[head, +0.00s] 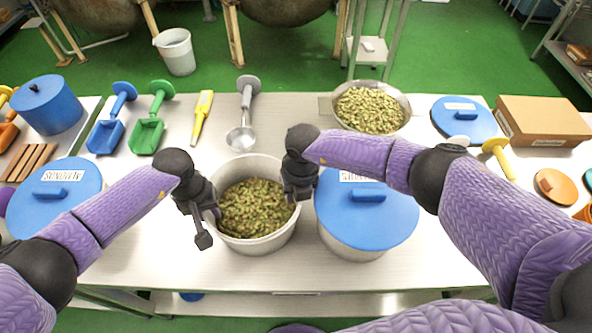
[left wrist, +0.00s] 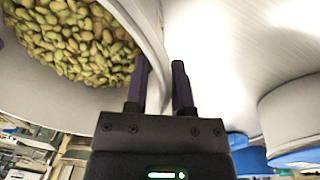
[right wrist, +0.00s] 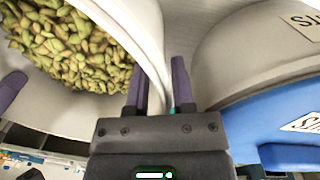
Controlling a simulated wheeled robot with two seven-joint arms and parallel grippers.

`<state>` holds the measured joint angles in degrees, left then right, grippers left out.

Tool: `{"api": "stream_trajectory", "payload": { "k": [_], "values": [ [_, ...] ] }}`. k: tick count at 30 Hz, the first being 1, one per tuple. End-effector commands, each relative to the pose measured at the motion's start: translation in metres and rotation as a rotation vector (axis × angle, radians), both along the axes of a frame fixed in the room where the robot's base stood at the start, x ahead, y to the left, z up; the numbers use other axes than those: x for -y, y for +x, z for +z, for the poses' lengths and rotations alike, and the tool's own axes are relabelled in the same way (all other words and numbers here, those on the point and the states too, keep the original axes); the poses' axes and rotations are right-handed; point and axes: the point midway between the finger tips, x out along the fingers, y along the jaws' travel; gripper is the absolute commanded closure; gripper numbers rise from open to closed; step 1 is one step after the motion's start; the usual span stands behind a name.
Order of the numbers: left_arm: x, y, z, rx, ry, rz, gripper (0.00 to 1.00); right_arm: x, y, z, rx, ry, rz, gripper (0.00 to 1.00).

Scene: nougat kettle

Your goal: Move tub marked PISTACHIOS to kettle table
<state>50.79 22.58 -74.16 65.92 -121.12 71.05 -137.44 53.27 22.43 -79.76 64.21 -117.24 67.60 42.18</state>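An open white tub (head: 275,239) full of green-brown pistachios (head: 250,207) stands upright at the front middle of the metal workbench; no marking shows on it. My left gripper (head: 205,222) is at its left rim, and my right gripper (head: 298,195) is at its right rim. In the left wrist view the fingers (left wrist: 160,88) straddle the tub wall, one inside and one outside, and look shut on it. In the right wrist view the fingers (right wrist: 162,88) hold the wall the same way.
A blue-lidded tub (head: 367,215) stands close to the right of the open tub. Another blue-lidded tub (head: 52,195) is at the left. A bowl of pistachios (head: 370,108), scoops (head: 147,125) and a cardboard box (head: 545,120) lie farther back. Green floor separates workbench and kettles.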

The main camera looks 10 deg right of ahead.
Motion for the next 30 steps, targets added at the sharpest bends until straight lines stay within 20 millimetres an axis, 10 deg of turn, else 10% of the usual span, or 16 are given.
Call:
{"api": "stream_trajectory", "payload": {
  "k": [11, 21, 30],
  "values": [
    [-0.001, 0.001, 0.008, 0.003, 0.000, 0.001, 0.60, 0.001, 0.000, 0.001, 0.000, -0.002, -0.001, 0.60],
    [-0.007, 0.000, 0.096, 0.004, 0.001, -0.001, 0.60, 0.001, 0.000, 0.001, -0.001, -0.003, -0.001, 0.60],
    [-0.008, -0.001, 0.121, 0.000, 0.000, 0.000, 0.60, 0.002, 0.001, 0.020, 0.003, 0.000, 0.000, 0.60]
  ]
}}
